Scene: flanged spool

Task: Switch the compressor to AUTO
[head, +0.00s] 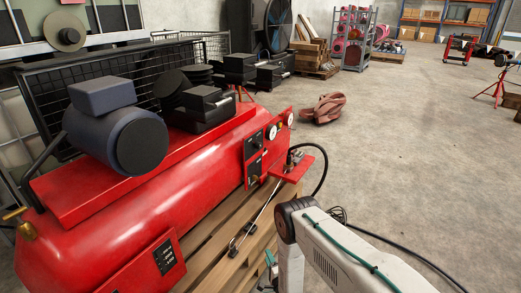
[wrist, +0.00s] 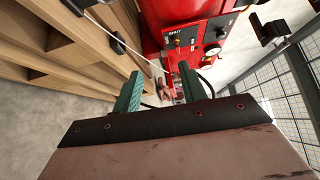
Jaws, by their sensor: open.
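The red compressor (head: 160,185) lies on a wooden pallet at the left of the head view, with a dark motor and pump on top. A black control plate (head: 254,146) with small controls is on its right end, beside round gauges (head: 271,132). In the wrist view the red panel (wrist: 196,24) shows small knobs or switches and a white gauge (wrist: 213,52).
A red shelf (head: 292,170) with a fitting and black hose sticks out below the gauges. A pallet (head: 225,240) and a thin rod lie along the compressor's front. A dark mesh fence stands behind. The concrete floor (head: 410,120) at the right is mostly clear, with a cable across it.

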